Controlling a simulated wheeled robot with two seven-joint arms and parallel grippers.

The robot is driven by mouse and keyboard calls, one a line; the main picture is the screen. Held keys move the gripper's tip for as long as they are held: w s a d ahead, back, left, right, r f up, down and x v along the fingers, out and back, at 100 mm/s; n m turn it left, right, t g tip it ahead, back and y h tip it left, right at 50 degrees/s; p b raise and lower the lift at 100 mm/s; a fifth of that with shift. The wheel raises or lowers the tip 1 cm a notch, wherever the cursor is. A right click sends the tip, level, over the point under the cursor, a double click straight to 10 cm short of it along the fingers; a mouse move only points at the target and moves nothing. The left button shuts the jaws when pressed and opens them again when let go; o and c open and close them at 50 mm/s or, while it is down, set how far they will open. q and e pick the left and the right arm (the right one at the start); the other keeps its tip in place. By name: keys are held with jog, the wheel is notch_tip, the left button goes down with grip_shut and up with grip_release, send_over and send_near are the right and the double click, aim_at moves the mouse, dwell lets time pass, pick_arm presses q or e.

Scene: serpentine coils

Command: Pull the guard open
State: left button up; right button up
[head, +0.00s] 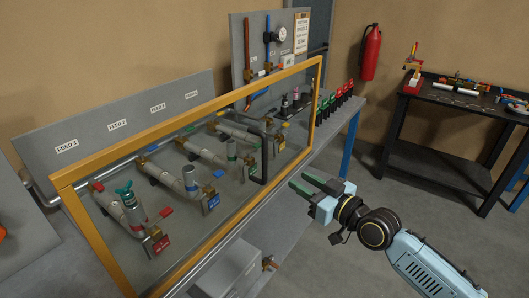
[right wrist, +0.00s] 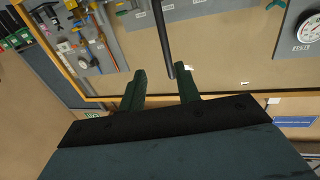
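The guard is a clear panel in a yellow frame (head: 190,113), standing upright in front of a row of pipe feeds in the head view. A dark vertical bar handle (head: 265,158) is on its face, right of the middle. My right gripper (head: 307,182) is open and empty, to the right of the handle in the head view and apart from it. In the right wrist view, the handle (right wrist: 162,38) runs down from the top edge and its end lies between the lines of my two green fingers (right wrist: 161,88), beyond their tips. My left gripper is not in view.
Behind the guard are pipes with red, blue and green tags and a grey feed board (head: 110,125). A grey box (head: 228,270) with a tap sits below. A black table (head: 440,97) with tools stands at right. A fire extinguisher (head: 370,52) hangs on the wall.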

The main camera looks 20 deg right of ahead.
jog(key=r, duration=0.2)
send_near(257, 159)
jog(key=shift+y, duration=0.4)
jog(key=w+a+r, duration=0.1)
jog(key=w+r, duration=0.1)
jog(key=w+a+r, duration=0.2)
jog(key=shift+a+r, duration=0.2)
jog(key=shift+s, duration=0.1)
jog(key=shift+c, duration=0.2)
grip_shut()
